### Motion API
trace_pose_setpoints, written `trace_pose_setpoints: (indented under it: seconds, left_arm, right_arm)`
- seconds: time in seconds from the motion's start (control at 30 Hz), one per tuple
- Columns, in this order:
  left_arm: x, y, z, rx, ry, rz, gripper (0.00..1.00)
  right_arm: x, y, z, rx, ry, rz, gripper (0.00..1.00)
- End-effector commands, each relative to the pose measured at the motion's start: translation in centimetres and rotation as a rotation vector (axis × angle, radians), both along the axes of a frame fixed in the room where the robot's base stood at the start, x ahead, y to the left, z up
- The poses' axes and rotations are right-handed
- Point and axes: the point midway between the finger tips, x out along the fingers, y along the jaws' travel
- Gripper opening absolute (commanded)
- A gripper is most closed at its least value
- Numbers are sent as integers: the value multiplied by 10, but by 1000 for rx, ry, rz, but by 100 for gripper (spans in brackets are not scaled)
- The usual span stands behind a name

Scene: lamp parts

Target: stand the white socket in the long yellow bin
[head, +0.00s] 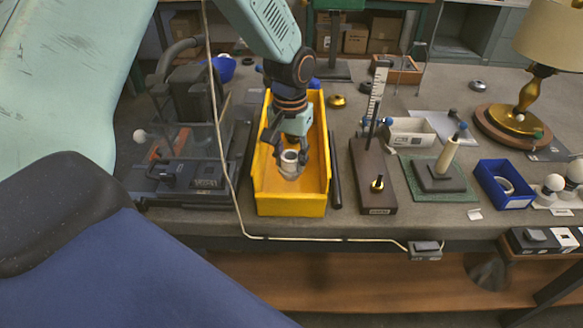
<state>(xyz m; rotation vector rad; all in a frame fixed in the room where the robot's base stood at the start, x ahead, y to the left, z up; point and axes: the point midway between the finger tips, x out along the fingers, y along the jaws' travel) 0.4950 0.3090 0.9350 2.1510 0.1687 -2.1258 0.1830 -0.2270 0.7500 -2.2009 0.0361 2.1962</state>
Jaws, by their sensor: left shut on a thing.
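The long yellow bin (291,202) stands on the grey bench, its short end facing me. My left gripper (290,152) reaches down into the bin from above. It is shut on the white socket (289,163), a short, light ring-shaped piece held between the fingers. The socket looks roughly upright, inside the bin's walls. I cannot tell whether its underside touches the bin floor. My right gripper does not show.
A black rod (335,172) lies along the bin's right side. A dark stand with an upright scale (374,180) is right of it, then a blue bin (504,184) and a brass lamp (528,95). Dark equipment (185,170) is close on the left. A cord (227,170) hangs left of the bin.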

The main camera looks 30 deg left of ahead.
Motion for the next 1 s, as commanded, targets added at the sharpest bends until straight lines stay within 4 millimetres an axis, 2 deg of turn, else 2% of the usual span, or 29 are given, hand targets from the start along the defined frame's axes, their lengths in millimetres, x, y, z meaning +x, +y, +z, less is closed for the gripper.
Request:
trace_pose_setpoints:
  seconds: [0.27,0.67,0.7,0.93,1.0]
  left_arm:
    - [1,0,-35,0,4,-1,0]
    - [4,0,-39,1,1,0,0]
    - [4,0,-39,1,1,0,40]
    - [4,0,-39,1,1,0,60]
    - [4,0,-39,0,1,0,60]
  right_arm:
    - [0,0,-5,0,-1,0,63]
    - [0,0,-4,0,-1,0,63]
    - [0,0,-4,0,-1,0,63]
    - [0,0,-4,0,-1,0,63]
    - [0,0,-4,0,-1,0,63]
